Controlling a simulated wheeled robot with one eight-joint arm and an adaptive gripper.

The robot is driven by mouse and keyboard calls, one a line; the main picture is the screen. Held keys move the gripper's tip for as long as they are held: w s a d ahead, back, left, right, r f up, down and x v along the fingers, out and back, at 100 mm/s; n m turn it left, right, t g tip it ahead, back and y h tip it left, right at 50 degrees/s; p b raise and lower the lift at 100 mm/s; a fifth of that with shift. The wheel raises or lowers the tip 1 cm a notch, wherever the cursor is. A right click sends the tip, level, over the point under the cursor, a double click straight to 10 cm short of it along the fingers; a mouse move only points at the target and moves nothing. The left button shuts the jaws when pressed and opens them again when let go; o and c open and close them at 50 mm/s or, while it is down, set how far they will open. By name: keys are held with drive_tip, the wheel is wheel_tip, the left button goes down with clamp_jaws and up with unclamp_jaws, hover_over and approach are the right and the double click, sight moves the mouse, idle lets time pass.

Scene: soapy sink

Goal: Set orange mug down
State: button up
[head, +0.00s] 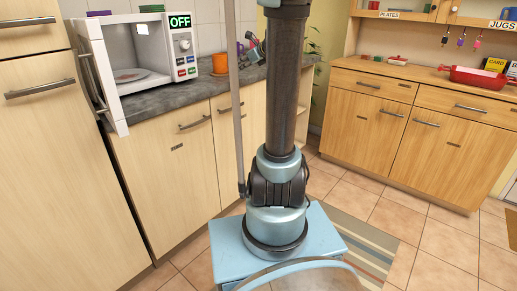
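A small orange mug-like object (219,64) stands on the dark counter just right of the microwave. It is small in the head view, and I cannot make out its handle or contents. My arm rises from its base in the middle of the picture and leaves through the top edge. I cannot make out my gripper or anything held in it. Small grey, dark and red shapes (252,48) sit close left of my arm, too small to identify.
The microwave (155,60) has its door open toward the left. The dark counter (175,98) has some bare room in front of it. A wooden cabinet (420,120) at the right bears a red dish (482,78). A striped rug (365,250) lies on the tiled floor.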

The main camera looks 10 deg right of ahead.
drive_tip(key=s+a+f+n+g+h, duration=0.1)
drive_tip(key=s+a+f+n+g, duration=0.25)
drive_tip(key=s+f+n, duration=0.6)
drive_tip(key=s+a+f+n+g+h, duration=0.15)
drive_tip(key=s+a+n, duration=0.35)
drive_tip(key=s, duration=1)
drive_tip(key=s+d+f+n+g+h, duration=0.1)
drive_tip(key=s+d+f+n+g, duration=0.1)
drive_tip(key=s+f+n, duration=0.4)
drive_tip(key=s+d+f+n+g+h, duration=0.1)
drive_tip(key=s+f+n, duration=0.5)
drive_tip(key=s, duration=0.6)
drive_tip(key=shift+s+d+f+n+g+h, duration=0.35)
drive_tip(key=shift+d+n+h, duration=0.2)
drive_tip(key=shift+d+n, duration=0.45)
drive_tip(key=shift+d, duration=0.1)
drive_tip(key=shift+w+f, duration=0.15)
drive_tip(key=shift+w, duration=0.25)
